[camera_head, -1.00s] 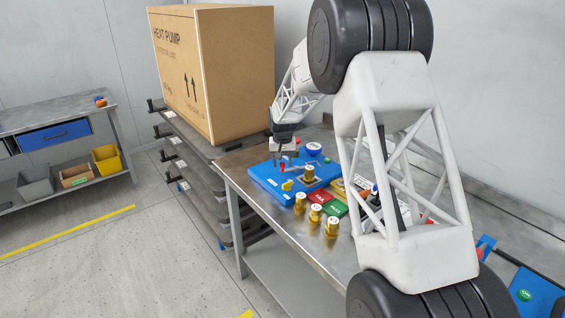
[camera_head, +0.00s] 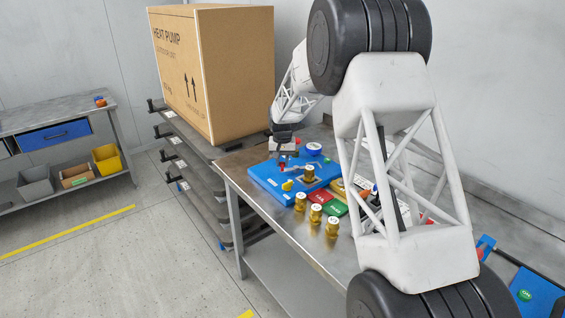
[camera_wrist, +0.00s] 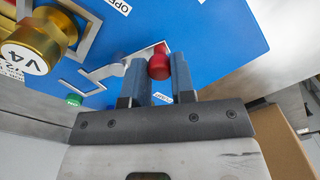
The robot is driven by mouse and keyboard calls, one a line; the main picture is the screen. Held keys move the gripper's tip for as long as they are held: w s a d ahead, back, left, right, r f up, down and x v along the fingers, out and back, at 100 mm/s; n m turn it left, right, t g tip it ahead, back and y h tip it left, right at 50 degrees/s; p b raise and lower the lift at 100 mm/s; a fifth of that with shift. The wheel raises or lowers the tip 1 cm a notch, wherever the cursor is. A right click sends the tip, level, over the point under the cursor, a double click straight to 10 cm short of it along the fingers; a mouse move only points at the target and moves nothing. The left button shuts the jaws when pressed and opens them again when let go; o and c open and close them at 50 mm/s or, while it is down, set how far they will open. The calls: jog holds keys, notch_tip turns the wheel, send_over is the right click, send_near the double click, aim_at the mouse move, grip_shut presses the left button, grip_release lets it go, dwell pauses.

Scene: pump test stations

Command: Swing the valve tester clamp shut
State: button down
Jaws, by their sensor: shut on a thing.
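My gripper (camera_wrist: 155,85) is shut on the red knob (camera_wrist: 159,66), with a finger on either side of it in the wrist view. A silver metal arm (camera_wrist: 100,73) lies next to the knob on the blue valve tester board (camera_wrist: 215,40). A brass valve marked V4 (camera_wrist: 28,52) stands by a metal bracket at the left. An OPEN label (camera_wrist: 121,6) is at the top, and another label shows between the fingers, partly hidden. In the head view, my gripper (camera_head: 283,160) is at the left part of the blue board (camera_head: 265,177).
Several brass valves (camera_head: 315,213) stand near the bench's front edge, beside red (camera_head: 319,198) and green (camera_head: 336,208) blocks. A large cardboard box (camera_head: 235,80) stands on a rack left of the bench (camera_head: 285,228). My arm hides part of the bench.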

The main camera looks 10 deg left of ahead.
jog(key=w+m, duration=0.1)
jog(key=m, duration=0.2)
jog(key=shift+w+a, duration=0.15)
jog(key=shift+w, duration=0.2)
jog(key=w+m, duration=0.1)
jog(key=m, duration=0.2)
jog(key=shift+w, duration=0.15)
jog(key=w+m, duration=0.1)
jog(key=m, duration=0.1)
jog(key=w+d+m, duration=0.1)
jog(key=m, duration=0.1)
jog(key=shift+w+d+m, duration=0.2)
jog(key=shift+w+m, duration=0.05)
jog(key=shift+m, duration=0.55)
jog(key=shift+w+d+m, duration=0.15)
jog(key=shift+w+m, duration=0.1)
jog(key=shift+m, duration=0.55)
jog(key=c, duration=1)
grip_release()
jog(key=shift+o, duration=0.2)
jog(key=shift+r, duration=0.15)
